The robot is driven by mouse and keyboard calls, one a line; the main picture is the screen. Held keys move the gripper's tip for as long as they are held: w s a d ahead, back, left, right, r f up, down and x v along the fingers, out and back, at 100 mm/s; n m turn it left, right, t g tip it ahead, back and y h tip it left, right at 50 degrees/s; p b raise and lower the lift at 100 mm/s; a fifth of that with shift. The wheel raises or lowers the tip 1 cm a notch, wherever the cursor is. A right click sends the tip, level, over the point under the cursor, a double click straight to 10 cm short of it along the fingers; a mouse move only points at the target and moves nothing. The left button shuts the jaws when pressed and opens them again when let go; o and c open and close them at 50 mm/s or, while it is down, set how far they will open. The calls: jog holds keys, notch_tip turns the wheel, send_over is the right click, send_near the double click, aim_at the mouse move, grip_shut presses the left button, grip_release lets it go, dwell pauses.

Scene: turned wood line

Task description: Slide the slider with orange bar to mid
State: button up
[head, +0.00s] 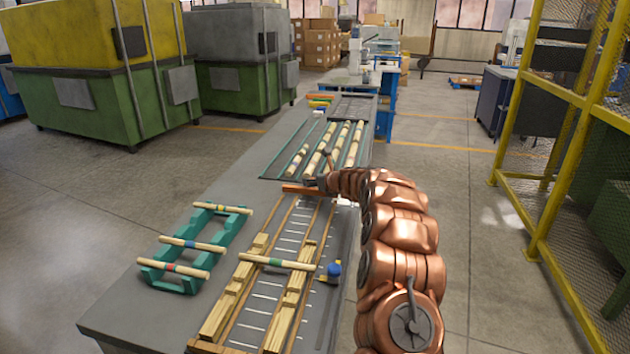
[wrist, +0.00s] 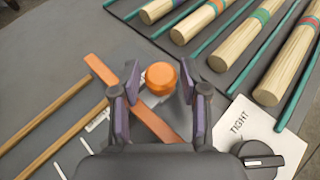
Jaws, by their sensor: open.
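The slider's orange bar (head: 301,189) lies across the far end of the thin wooden rails on the grey bench in the head view. In the wrist view the orange bar (wrist: 103,72) runs diagonally under my gripper, which hides part of it. A round orange knob (wrist: 161,78) shows beside the bar. My gripper (wrist: 157,68) is open, with one finger on each side of the knob; I cannot tell whether either finger touches it. In the head view my gripper (head: 322,182) is small, at the bar's right end. No mid mark is readable.
A black dial (wrist: 262,160) on a plate reading TIGHT is at right. A dark tray (head: 275,174) of banded wooden rods lies beyond the bar. Nearer are stepped wooden blocks with a rod (head: 276,262) across them, a blue knob (head: 333,269) and a green rack (head: 190,284).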

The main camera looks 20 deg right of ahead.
grip_shut()
dwell(0.3)
jog(key=shift+s, duration=0.1)
jog(key=shift+s+a+b, duration=0.5)
jog(key=shift+s+b, duration=0.15)
jog(key=shift+s, duration=0.15)
jog(key=shift+s+a+b, duration=0.5)
jog(key=shift+s+b, duration=0.1)
jog(key=shift+s, duration=0.2)
grip_release()
jog(key=shift+a, duration=0.1)
